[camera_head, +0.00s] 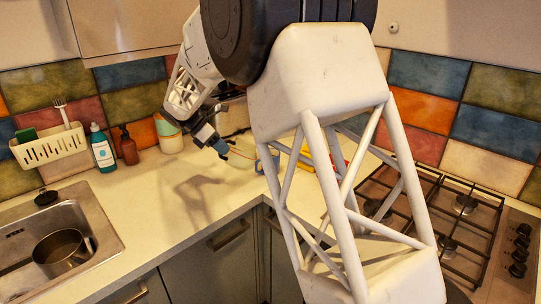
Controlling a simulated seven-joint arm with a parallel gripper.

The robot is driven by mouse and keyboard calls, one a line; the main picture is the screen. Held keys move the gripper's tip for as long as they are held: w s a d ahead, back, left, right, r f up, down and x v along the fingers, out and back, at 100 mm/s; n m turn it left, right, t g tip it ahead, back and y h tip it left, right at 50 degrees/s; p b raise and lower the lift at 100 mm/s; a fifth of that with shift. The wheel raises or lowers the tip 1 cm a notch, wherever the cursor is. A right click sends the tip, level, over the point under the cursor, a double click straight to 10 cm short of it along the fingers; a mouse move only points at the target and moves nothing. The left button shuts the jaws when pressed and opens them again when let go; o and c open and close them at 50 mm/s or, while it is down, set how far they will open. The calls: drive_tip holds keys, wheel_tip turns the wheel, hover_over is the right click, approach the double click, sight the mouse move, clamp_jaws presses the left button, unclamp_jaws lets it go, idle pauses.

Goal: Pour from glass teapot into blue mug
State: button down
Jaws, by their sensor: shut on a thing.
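My gripper (222,150) is at the counter's back corner, small in view and pointing down to the right. It is shut on the glass teapot (240,159), a pale see-through shape just right of the fingers. Its outline is faint, and I cannot tell its tilt or what is inside. The blue mug (261,164) shows as a blue patch right of the teapot, partly hidden behind my arm. Its opening cannot be made out, nor whether the teapot touches it.
A yellow and red item (300,153) shows behind my arm. A canister (169,135), brown bottle (128,146) and teal bottle (102,148) stand along the left wall. A sink (100,222) with a pot (62,252) is at left, a gas hob (480,225) at right. The counter's middle is clear.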

drive_tip(key=shift+w+d+r, duration=0.15)
drive_tip(key=shift+r, duration=0.2)
idle(0.3)
drive_tip(key=shift+d, duration=0.1)
drive_tip(key=shift+w+r+y+p, duration=0.15)
drive_tip(key=shift+r+y+p, duration=0.05)
drive_tip(key=shift+y+p, duration=0.15)
drive_tip(key=shift+d, duration=0.1)
drive_tip(key=shift+w+d+r+p, duration=0.1)
drive_tip(key=shift+r+p, duration=0.05)
drive_tip(key=shift+p, duration=0.2)
drive_tip(key=shift+w+d+r+g, duration=0.1)
drive_tip(key=shift+r+g, duration=0.1)
drive_tip(key=shift+g, duration=0.1)
drive_tip(key=shift+w+d+r, duration=0.1)
drive_tip(key=shift+r, duration=0.05)
idle(0.3)
drive_tip(key=shift+p, duration=0.35)
drive_tip(key=shift+w+d+r+y, duration=0.15)
drive_tip(key=shift+d+r+y, duration=0.05)
drive_tip(key=shift+r+y, duration=0.15)
